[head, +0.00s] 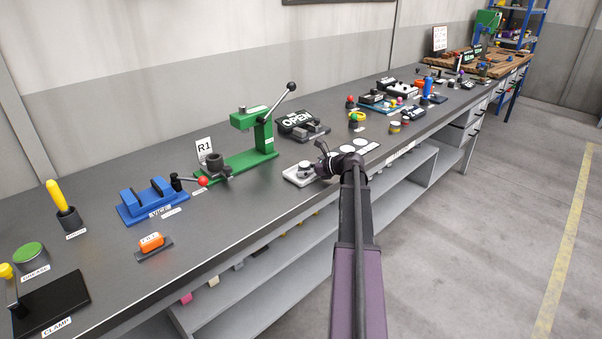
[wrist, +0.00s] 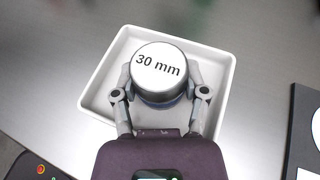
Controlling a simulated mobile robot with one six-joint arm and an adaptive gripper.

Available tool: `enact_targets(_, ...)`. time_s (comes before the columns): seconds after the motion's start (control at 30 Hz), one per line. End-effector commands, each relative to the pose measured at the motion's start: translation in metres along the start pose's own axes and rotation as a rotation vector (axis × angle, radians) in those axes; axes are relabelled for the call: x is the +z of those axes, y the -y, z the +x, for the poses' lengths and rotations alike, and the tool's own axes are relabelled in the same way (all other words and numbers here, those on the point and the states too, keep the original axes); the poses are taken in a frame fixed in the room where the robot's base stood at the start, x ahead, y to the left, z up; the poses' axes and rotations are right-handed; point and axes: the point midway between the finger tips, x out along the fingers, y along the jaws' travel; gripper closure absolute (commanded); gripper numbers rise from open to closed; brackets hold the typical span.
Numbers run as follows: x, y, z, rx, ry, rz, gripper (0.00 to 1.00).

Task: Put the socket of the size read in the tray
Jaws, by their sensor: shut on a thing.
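A round socket with a white top reading "30 mm" (wrist: 158,66) is between the fingers of my gripper (wrist: 161,88) in the wrist view. My gripper is shut on its sides. The socket is over the white square tray (wrist: 226,72), inside its rim outline; whether it touches the tray floor I cannot tell. In the head view the tray (head: 292,177) lies near the bench's front edge, with my gripper (head: 318,163) at it. The wrist hides part of the tray's near side.
A dark board with white round spots (head: 367,146) lies right of the tray. A blue vise (head: 152,203) and an orange block (head: 151,242) are left. Bare bench lies between tray and press.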

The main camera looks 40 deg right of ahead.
Motion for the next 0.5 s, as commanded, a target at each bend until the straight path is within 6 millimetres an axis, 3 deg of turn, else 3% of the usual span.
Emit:
enact_targets(0.03,-0.0023,0.0000,0.0009,0.000,0.000,0.000,0.98)
enact_targets(0.07,-0.0017,0.0000,0.0006,0.000,0.000,0.000,0.37)
enact_targets(0.17,-0.0012,0.0000,0.0004,0.000,0.000,0.000,0.08)
enact_targets(0.5,-0.0011,0.0000,0.0005,0.000,0.000,0.000,0.08)
